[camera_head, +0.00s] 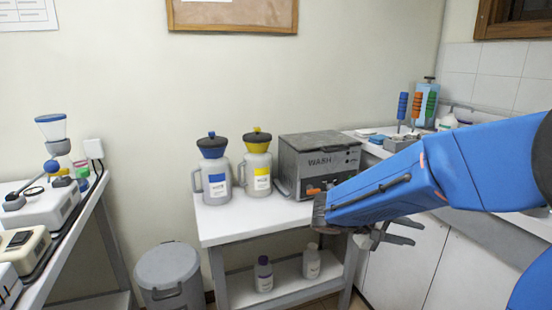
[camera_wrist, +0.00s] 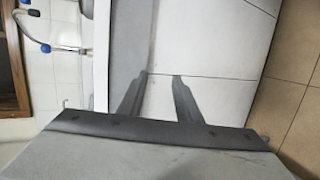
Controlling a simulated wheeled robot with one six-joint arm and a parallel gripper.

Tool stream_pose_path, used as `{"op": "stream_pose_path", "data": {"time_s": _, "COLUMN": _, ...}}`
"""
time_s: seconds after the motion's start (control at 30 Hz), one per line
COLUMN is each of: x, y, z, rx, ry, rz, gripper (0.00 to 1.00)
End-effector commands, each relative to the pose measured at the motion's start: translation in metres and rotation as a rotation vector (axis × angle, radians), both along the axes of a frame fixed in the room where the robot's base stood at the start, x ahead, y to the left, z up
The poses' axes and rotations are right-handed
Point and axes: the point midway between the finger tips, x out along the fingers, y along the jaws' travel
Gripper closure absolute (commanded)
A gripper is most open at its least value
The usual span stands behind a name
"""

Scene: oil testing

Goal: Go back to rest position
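My blue arm reaches in from the right in the head view. My gripper (camera_head: 404,232) is at its end, in front of the white cabinet doors and to the right of the small white table. The two fingers are apart with nothing between them. In the wrist view my gripper (camera_wrist: 158,76) also shows two separated dark fingers over the pale cabinet front, empty. No object is in contact with the fingertips as far as I can see.
A white table (camera_head: 222,222) holds a blue-lidded jug (camera_head: 213,170), a yellow-lidded jug (camera_head: 257,165) and a grey WASH box (camera_head: 318,158). A grey bin (camera_head: 168,275) stands on the floor. A left bench (camera_head: 75,235) carries instruments. The right counter (camera_head: 365,142) holds pipettes (camera_head: 402,106).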

Motion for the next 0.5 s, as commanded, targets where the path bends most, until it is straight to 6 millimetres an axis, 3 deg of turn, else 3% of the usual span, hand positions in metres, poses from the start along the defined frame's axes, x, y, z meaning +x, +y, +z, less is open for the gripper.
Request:
{"op": "stream_pose_path", "data": {"time_s": 0.2, "x": -0.064, "y": -0.018, "z": -0.013, "rx": 0.237, "ry": 0.037, "rz": -0.072, "gripper": 0.69}}
{"op": "stream_pose_path", "data": {"time_s": 0.5, "x": -0.136, "y": -0.011, "z": -0.033, "rx": 0.568, "ry": 0.028, "rz": -0.101, "gripper": 0.69}}
